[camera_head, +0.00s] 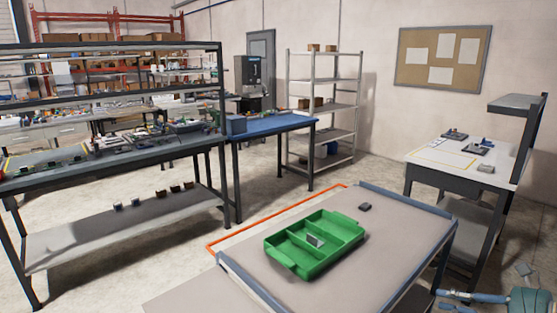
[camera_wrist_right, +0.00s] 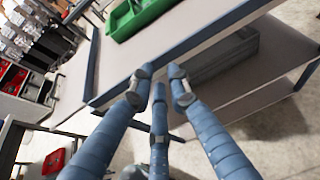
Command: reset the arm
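My right gripper (camera_head: 470,296) is at the bottom right of the head view, beside the right end of the cart and partly cut off by the frame. The right wrist view shows its blue fingers (camera_wrist_right: 158,82) apart, with nothing between them. In that view the cart's edge and grey lower shelf lie beyond the fingertips. My left gripper is not in view.
A cart (camera_head: 390,262) carries a green divided tray (camera_head: 318,262) holding a small grey piece, and a dark small block (camera_head: 365,207). A white-topped table (camera_head: 420,158) stands behind right, a blue-topped table (camera_head: 270,124) behind left. Bare floor lies between.

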